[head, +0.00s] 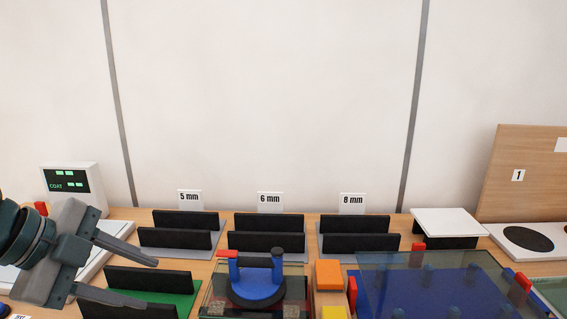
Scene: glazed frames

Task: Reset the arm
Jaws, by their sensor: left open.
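My left gripper (137,279) comes in from the lower left, with its two grey fingers spread apart and pointing right. Nothing shows between the fingers. It hangs in front of a green-based holder with a black bar (150,279). My right gripper is not in view.
A blue suction cup lifter (258,283) with a red and dark handle stands on a glass pane (213,292). Black slotted racks (266,241) labelled 5, 6 and 8 mm stand behind. A larger glass pane (390,264) lies over a blue surface at right. A coat display (72,181) stands back left.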

